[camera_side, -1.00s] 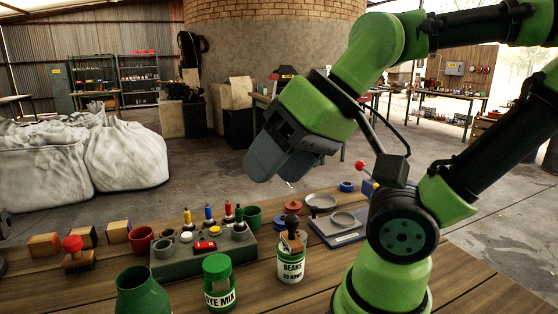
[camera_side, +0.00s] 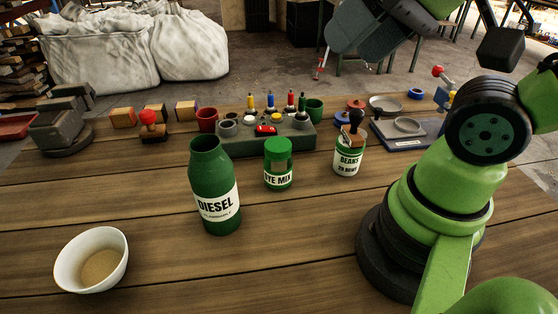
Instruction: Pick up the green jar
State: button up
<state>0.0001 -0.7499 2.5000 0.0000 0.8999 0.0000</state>
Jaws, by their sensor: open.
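The green jar (camera_side: 278,163) stands upright near the middle of the table. It has a green lid and a white label reading in part "YE MIX". A taller green bottle labelled "DIESEL" (camera_side: 215,187) stands in front of it to the left. My gripper (camera_side: 354,50) is at the top of the view, open, high above and well apart from the green jar. The frame's top edge cuts off part of my gripper and arm.
A grey control panel (camera_side: 303,142) with several coloured parts stands just behind the green jar. A dark-handled stamp (camera_side: 354,135) is by the beans jar. A white bowl (camera_side: 70,272) sits at the front left. A scale (camera_side: 408,142) is at the right. The front middle table is clear.

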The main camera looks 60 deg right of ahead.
dwell(0.3)
jog(key=o, duration=0.7)
jog(key=shift+c, duration=0.2)
jog(key=shift+w, duration=0.1)
jog(key=g+h, duration=0.2)
jog(key=g, duration=0.5)
send_over(276, 144)
notch_tip(276, 144, down, 16)
notch_tip(276, 144, down, 4)
jog(key=shift+f, duration=0.2)
jog(key=shift+s+d+f, duration=0.1)
jog(key=shift+f, duration=1.4)
jog(key=shift+s+d+f, duration=0.1)
jog(key=shift+f, duration=1.35)
